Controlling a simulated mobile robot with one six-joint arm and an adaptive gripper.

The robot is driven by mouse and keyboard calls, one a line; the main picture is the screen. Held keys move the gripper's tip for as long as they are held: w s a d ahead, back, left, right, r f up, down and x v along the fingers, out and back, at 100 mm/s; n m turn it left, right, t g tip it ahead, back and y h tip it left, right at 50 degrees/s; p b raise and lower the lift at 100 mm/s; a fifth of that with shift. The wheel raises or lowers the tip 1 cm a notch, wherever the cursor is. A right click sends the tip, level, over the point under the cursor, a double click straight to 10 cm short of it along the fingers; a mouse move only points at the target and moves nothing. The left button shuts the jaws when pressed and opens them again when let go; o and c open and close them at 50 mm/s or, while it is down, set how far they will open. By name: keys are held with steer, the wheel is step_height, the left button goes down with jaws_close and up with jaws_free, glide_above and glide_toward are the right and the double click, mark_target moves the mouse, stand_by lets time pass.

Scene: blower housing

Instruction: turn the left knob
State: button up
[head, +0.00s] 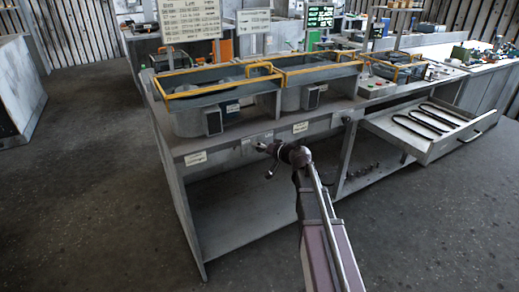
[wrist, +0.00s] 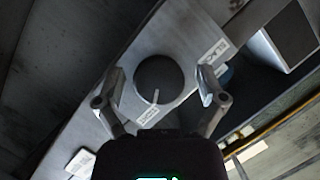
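A round dark grey knob (wrist: 165,80) with a pale pointer line faces the wrist camera, set on a grey panel with small white labels. My gripper (wrist: 161,71) is open, with one finger on each side of the knob and gaps showing between fingers and knob. In the head view my gripper (head: 267,160) is at the front panel of the grey bench (head: 225,160), below the two housings. The knob is too small or hidden to make out clearly there.
Two grey housings with yellow rails, the left one (head: 190,122) and the right one (head: 292,100), stand on the bench. An open drawer (head: 410,148) with dark looped rods juts out at the right. The floor (head: 80,210) at the left is clear.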

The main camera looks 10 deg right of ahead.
stand_by(0.3)
steer(key=shift+s+a+f, duration=0.2)
steer(key=shift+s+f, duration=0.05)
steer(key=s+a+f+n+g+h, duration=0.1)
steer(key=s+a+f+n+g, duration=0.1)
steer(key=s+f+g, duration=0.35)
steer(key=s+a+f+n+g+h, duration=0.1)
steer(key=s+a+f+g, duration=0.15)
steer(key=s, duration=0.65)
steer(key=s+d+f+g+h, duration=0.2)
steer(key=s+f+h, duration=0.1)
steer(key=s, duration=0.4)
steer(key=s+d+f+g+h, duration=0.2)
steer(key=s+h, duration=0.2)
steer(key=s, duration=0.3)
step_height(320, 180, up, 22)
steer(key=p, duration=2.1)
steer(key=shift+d+f+y+p, duration=0.15)
steer(key=shift+f+y+p, duration=0.1)
steer(key=shift+y+p, duration=0.05)
